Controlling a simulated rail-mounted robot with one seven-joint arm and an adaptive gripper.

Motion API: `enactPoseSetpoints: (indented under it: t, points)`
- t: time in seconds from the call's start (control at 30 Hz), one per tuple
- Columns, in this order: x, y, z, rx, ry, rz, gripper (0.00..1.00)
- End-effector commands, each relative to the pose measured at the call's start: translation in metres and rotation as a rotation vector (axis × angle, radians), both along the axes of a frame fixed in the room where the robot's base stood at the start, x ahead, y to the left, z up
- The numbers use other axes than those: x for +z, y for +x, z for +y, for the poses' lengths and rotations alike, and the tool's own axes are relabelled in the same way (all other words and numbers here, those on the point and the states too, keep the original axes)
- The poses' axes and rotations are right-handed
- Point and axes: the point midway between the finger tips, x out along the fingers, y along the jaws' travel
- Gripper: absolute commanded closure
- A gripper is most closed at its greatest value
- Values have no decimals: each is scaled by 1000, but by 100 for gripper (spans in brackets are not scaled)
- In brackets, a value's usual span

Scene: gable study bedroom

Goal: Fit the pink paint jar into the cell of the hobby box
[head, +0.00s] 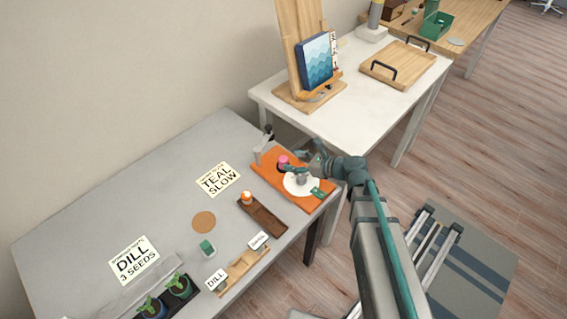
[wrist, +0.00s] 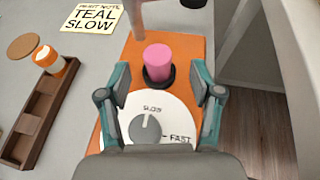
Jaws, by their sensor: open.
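The pink paint jar (wrist: 158,58) stands upright in a black round seat on an orange board. In the head view the pink jar (head: 283,160) is near the board's back left edge. My gripper (wrist: 159,88) is open and empty, its two fingers apart with the jar ahead between them; I see no contact. In the head view my gripper (head: 301,172) is over the board. The hobby box (wrist: 30,137) is a long brown wooden tray with cells, left of the board; it also shows in the head view (head: 268,223). A white jar with orange (wrist: 48,59) stands at its far end.
The orange board (head: 313,203) carries a white dial (wrist: 170,112) marked SLOW and FAST, and a grey upright post (wrist: 136,25). A "TEAL SLOW" note (head: 218,180) and a cork coaster (head: 204,222) lie on the grey table. Labelled card stands (head: 240,268) are nearer the front.

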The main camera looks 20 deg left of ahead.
Motion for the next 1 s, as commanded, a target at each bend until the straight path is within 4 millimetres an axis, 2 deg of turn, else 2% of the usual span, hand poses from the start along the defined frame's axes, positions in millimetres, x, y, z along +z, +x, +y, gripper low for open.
enactPoseSetpoints:
  t: [0.17,0.43,0.73,1.0]
  points:
    - [-4,2,10,1,-1,1,35]
    - [-19,9,42,2,-1,1,35]
    - [-23,9,47,-1,-1,-1,35]
    - [-23,9,47,0,-1,-1,80]
